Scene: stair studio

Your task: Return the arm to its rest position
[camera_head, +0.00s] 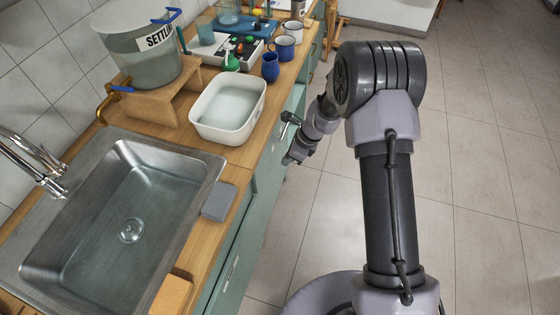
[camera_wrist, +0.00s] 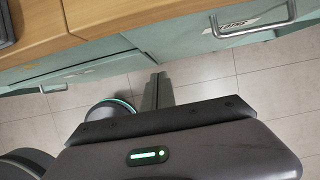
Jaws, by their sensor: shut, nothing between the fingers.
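My arm (camera_head: 385,205) rises at the right of the head view and bends over at a dark ribbed joint. Its wrist end (camera_head: 304,147) hangs beside the counter front, over the floor. In the wrist view my gripper (camera_wrist: 157,92) shows as two dark fingers pressed together, with nothing between them. It points towards the green drawer fronts (camera_wrist: 180,38), with tiled floor around it. I cannot tell the exact gap to the drawers. The fingers are hard to make out in the head view.
The wooden counter (camera_head: 216,160) runs along the left, with a steel sink (camera_head: 95,235), a white basin (camera_head: 228,105), a settling tank (camera_head: 140,50) on a wooden stand, and mugs (camera_head: 284,47). A metal drawer handle (camera_wrist: 252,27) sticks out near my gripper. The tiled floor (camera_head: 490,170) at right is clear.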

